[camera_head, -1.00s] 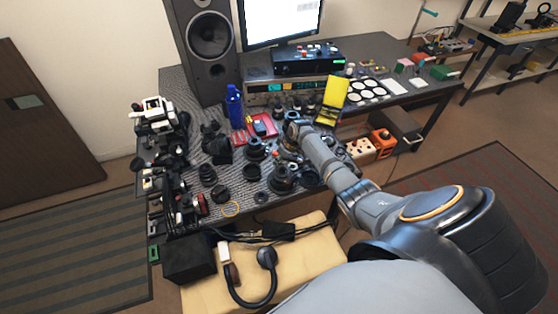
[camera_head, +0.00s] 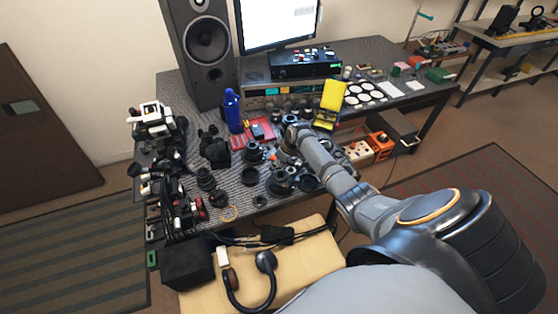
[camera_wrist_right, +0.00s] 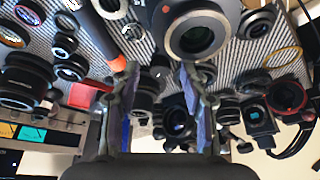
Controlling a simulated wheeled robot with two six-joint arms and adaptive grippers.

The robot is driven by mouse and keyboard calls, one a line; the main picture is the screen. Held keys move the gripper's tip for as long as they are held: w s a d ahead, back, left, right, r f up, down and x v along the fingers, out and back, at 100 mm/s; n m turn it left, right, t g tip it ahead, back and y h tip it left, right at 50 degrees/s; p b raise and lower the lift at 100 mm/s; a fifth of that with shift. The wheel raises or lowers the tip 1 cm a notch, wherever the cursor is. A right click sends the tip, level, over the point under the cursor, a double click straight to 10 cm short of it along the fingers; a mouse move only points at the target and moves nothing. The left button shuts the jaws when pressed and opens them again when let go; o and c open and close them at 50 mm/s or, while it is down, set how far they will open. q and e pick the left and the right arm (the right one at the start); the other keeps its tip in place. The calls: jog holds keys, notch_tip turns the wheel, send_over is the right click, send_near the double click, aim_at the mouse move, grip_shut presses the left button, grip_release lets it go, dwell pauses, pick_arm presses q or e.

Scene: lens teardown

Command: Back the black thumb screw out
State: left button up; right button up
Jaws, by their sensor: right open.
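I cannot pick out the black thumb screw for certain in either view. My right gripper (camera_head: 288,139) is over the crowded middle of the desk in the head view, among black lens parts. In the right wrist view its two fingers (camera_wrist_right: 159,78) are apart, with no object clearly held between them. My left gripper is not in the head view.
A blue bottle (camera_head: 233,112) and a yellow case (camera_head: 328,105) stand near the gripper. Lens parts (camera_head: 280,184) crowd the desk front. A speaker (camera_head: 204,42) and a monitor (camera_head: 276,20) stand at the back. Little bare desk shows around the gripper.

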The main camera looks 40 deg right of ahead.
jog(key=v, duration=1.1)
jog(key=shift+r, duration=0.35)
jog(key=shift+s, duration=0.15)
jog(key=w+a+f+m+g+h+b, duration=0.1)
jog(key=w+a+m+g+h+b, duration=0.1)
jog(key=w+m+g+b, duration=0.45)
jog(key=f, duration=0.3)
jog(key=s+f+t+b, duration=0.1)
jog(key=f, duration=0.2)
jog(key=f+t+b, duration=0.1)
jog(key=f, duration=0.3)
jog(key=shift+s+f+m, duration=0.1)
jog(key=shift+s+m, duration=0.15)
jog(key=shift+m, duration=0.1)
jog(key=shift+c, duration=0.5)
grip_shut()
